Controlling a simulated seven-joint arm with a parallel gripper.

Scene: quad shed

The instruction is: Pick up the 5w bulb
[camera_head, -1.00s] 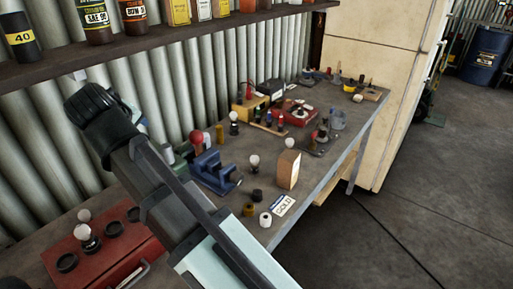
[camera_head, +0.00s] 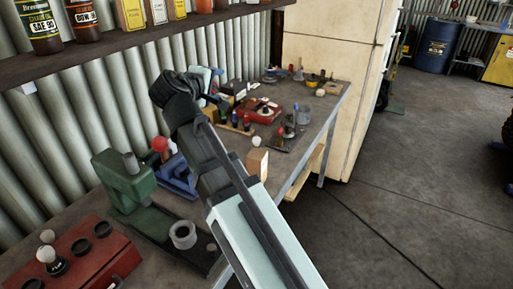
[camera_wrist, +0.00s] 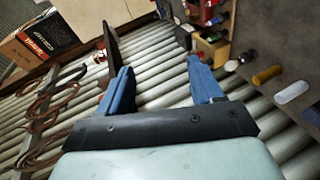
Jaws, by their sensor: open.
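In the head view, two pale round bulbs stand at the red holder (camera_head: 108,262) at the lower left: a rear bulb (camera_head: 46,236) and a front bulb (camera_head: 46,255) with a dark base. Another pale bulb (camera_head: 257,141) stands on the bench beside a wooden block (camera_head: 258,163). I cannot read which one is 5W. My gripper (camera_wrist: 160,76) is open and empty, with its two blue fingers spread in the wrist view. It is raised near the corrugated wall, above the bench. A small white-tipped item (camera_wrist: 232,66) shows right of the fingers. My arm hides part of the bench.
A shelf of bottles (camera_head: 82,15) runs above the bench. A green machine (camera_head: 125,180), a grey ring (camera_head: 183,235) and a blue vise (camera_head: 177,176) stand on the bench. A red tray (camera_head: 259,110) and small items lie farther back. Open floor is on the right.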

